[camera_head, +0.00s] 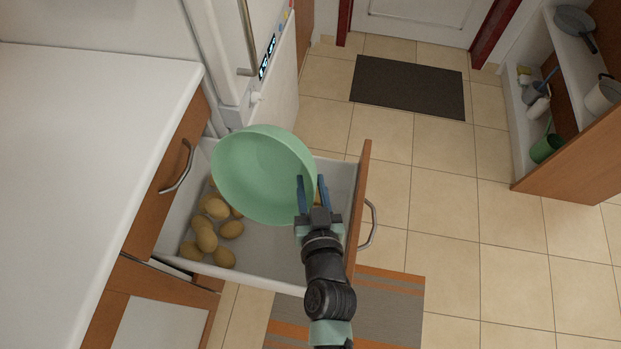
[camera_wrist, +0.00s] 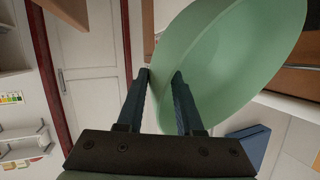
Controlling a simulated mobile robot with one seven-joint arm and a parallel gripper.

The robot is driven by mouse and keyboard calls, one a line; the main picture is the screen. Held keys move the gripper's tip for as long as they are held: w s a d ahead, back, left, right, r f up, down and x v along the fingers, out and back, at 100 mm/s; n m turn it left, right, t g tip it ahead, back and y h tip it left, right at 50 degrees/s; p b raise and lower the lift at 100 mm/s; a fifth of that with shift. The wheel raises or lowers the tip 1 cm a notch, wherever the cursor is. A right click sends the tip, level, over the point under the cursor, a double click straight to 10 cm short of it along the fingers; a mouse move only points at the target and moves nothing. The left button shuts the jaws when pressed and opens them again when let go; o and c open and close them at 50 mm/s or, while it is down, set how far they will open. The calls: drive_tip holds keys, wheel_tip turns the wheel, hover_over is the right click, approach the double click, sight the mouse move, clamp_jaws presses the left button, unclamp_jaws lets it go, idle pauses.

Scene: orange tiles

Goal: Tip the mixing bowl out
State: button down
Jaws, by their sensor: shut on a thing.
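The mixing bowl (camera_head: 262,172) is pale green, round and appears empty inside. It is held over an open drawer (camera_head: 330,172), tilted with its inside facing the head camera. My gripper (camera_head: 309,188) is shut on the bowl's rim at its lower right. In the wrist view the bowl (camera_wrist: 235,60) fills the upper right, with its rim between the fingers of my gripper (camera_wrist: 162,78). Several yellow-brown potato-like things (camera_head: 207,230) lie in the left part of the drawer, below the bowl. The bowl hides part of the drawer's back.
A white counter (camera_head: 90,130) stands at the left and a white fridge (camera_head: 240,60) behind the drawer. An open shelf unit (camera_head: 560,100) with cookware is at the right. Tiled floor (camera_head: 450,190) between is clear apart from a dark mat (camera_head: 408,86) and a striped rug (camera_head: 385,300).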

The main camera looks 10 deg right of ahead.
drive_tip(key=shift+w+d+r+g+p, duration=0.2)
drive_tip(key=shift+w+r+g+p, duration=0.4)
drive_tip(key=shift+p, duration=1.85)
drive_tip(key=g+p, duration=0.1)
drive_tip(key=p, duration=0.2)
drive_tip(key=w+g+p, duration=0.1)
drive_tip(key=p, duration=0.3)
drive_tip(key=shift+w+d+r+m+y, duration=0.1)
drive_tip(key=shift+d+r+m+y, duration=0.1)
drive_tip(key=shift+m+y, duration=0.1)
drive_tip(key=g+p, duration=0.1)
drive_tip(key=p, duration=0.1)
drive_tip(key=w+g+p, duration=0.1)
drive_tip(key=p, duration=0.2)
drive_tip(key=shift+w+d+r, duration=0.1)
drive_tip(key=shift+d+r, duration=0.05)
drive_tip(key=shift+r, duration=0.15)
drive_tip(key=g, duration=0.2)
drive_tip(key=m+g+y, duration=0.1)
drive_tip(key=g, duration=0.1)
drive_tip(key=w+f+g+y, duration=0.1)
drive_tip(key=g, duration=0.1)
drive_tip(key=shift+d+m+g, duration=0.2)
drive_tip(key=shift+m+g, duration=0.1)
drive_tip(key=shift+g, duration=0.1)
drive_tip(key=shift+r, duration=0.15)
